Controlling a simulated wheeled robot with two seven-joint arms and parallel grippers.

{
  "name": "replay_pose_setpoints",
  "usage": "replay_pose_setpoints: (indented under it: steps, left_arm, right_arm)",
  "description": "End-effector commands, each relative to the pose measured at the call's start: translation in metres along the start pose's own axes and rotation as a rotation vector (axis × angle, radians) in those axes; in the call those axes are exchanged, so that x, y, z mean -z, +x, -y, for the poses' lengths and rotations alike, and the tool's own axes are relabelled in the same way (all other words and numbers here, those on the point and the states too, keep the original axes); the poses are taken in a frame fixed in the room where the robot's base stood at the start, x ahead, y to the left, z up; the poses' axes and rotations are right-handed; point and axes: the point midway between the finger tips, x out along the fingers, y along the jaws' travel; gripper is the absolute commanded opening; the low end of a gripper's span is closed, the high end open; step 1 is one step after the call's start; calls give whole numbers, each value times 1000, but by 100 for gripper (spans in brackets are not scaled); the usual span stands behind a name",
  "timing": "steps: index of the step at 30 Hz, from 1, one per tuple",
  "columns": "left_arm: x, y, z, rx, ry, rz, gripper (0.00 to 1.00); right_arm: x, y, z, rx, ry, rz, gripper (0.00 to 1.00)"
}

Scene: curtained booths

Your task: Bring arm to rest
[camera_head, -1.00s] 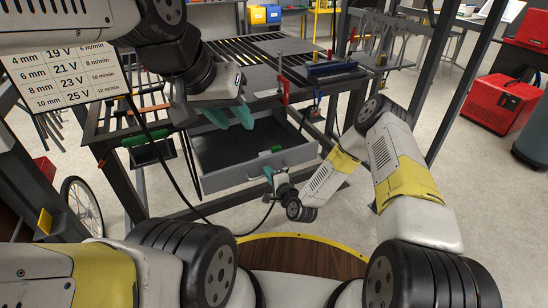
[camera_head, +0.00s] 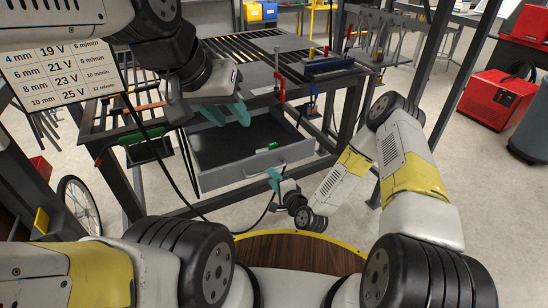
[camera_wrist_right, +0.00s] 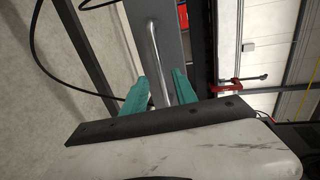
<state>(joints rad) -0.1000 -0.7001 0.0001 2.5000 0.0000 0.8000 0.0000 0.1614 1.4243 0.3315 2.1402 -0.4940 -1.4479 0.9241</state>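My left gripper (camera_head: 227,113) is above the back of an open grey drawer (camera_head: 245,176) in the head view. Its two teal fingers are apart with nothing between them. My right gripper (camera_head: 274,179) is low in front of the drawer, close to its metal handle (camera_head: 281,166). In the right wrist view the teal fingers (camera_wrist_right: 159,93) are apart, and the handle bar (camera_wrist_right: 154,45) runs up between and beyond them. Whether they touch the bar cannot be told.
A green object (camera_head: 268,147) lies in the drawer. The slatted welding table (camera_head: 250,48) above carries clamps, including a red clamp (camera_head: 279,80). A black cable hangs beside the drawer. A wheel (camera_head: 78,205) stands at left, a red machine (camera_head: 498,100) at right. Floor between is clear.

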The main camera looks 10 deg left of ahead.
Motion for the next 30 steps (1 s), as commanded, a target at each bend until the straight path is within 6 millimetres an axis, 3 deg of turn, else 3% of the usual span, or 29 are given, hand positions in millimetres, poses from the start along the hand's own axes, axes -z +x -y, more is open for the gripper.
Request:
replay_pose_setpoints:
  steps: [6, 20, 25, 30]
  left_arm:
    - [0, 0, 0, 0, 0, 0, 36]
    - [0, 0, 0, 0, 0, 0, 36]
    - [0, 0, 0, 0, 0, 0, 36]
    - [0, 0, 0, 0, 0, 0, 36]
  right_arm:
    - [0, -13, 0, 1, 0, 0, 34]
    - [2, -12, 3, -3, -13, 4, 34]
    - [20, -5, 28, -54, -150, 37, 34]
    - [54, -6, 73, -171, -390, 82, 34]
